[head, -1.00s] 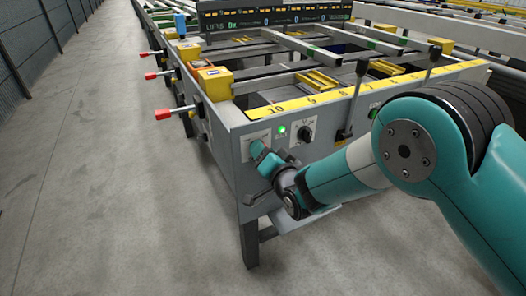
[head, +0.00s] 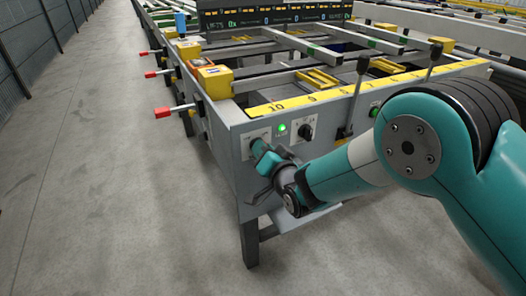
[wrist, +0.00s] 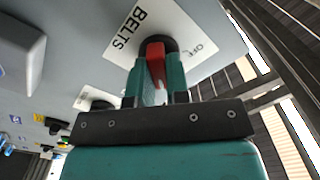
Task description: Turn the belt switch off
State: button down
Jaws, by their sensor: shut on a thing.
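The belt switch (wrist: 156,58) has a red handle on a dark round base, on a white plate (wrist: 120,40) marked BELTS, with OFF lettered to the right of the handle in the wrist view. My gripper (wrist: 157,78) is shut on the red handle, with a teal finger on each side of it. In the head view my gripper (head: 259,150) is at the left end of the grey front panel and hides the switch. I cannot tell for sure which marking the handle points to.
A green lamp (head: 282,128) is lit beside my gripper, with a black knob (head: 305,132) to its right. A black lever (head: 357,90) stands farther right. Red-tipped handles (head: 163,113) stick out on the table's left side. The floor (head: 90,190) at left is clear.

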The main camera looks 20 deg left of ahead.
jog(key=shift+s+a+n+b, duration=0.1)
jog(key=shift+n+b, duration=1.6)
jog(key=shift+n, duration=2.4)
jog(key=shift+s+a+n+b, duration=0.1)
jog(key=shift+n+b, duration=1.55)
jog(key=shift+n, duration=2.45)
jog(key=shift+w, duration=0.1)
jog(key=c, duration=1.1)
grip_release()
jog(key=shift+n, duration=0.3)
jog(key=b+v, duration=0.5)
jog(key=v, duration=1.2)
jog(key=shift+d+b, duration=0.25)
jog(key=shift+b, duration=0.05)
